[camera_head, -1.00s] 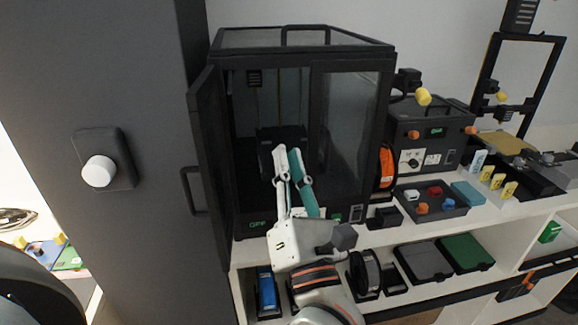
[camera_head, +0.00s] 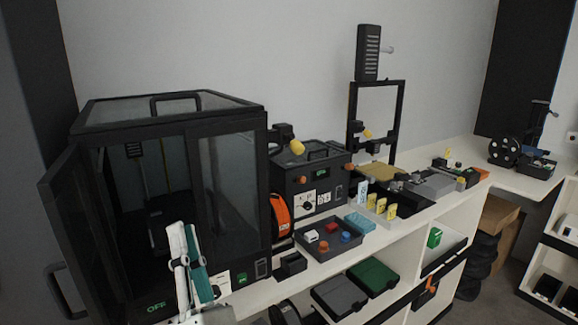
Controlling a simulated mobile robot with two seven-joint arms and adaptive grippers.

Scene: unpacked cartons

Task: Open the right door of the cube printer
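The cube printer (camera_head: 88,128), a black box with a handle on top, stands at the left. Its left door (camera_head: 74,235) is swung wide open, with its handle (camera_head: 62,292) at the lower left. Its right door (camera_head: 232,190), a dark-framed glass panel, is closed across the right half of the front. My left gripper (camera_head: 184,228) comes up from the bottom, one finger white and one teal, in front of the printer near the lower middle. The fingers lie close together, and their opening cannot be judged from this angle. My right gripper is out of view.
A black control box (camera_head: 330,172) and an orange spool (camera_head: 282,217) stand right of the printer. A tray of small coloured parts (camera_head: 318,249) sits on the white shelf unit (camera_head: 398,240). Grey and green cases (camera_head: 374,276) lie below. Another workbench (camera_head: 484,168) continues at the right.

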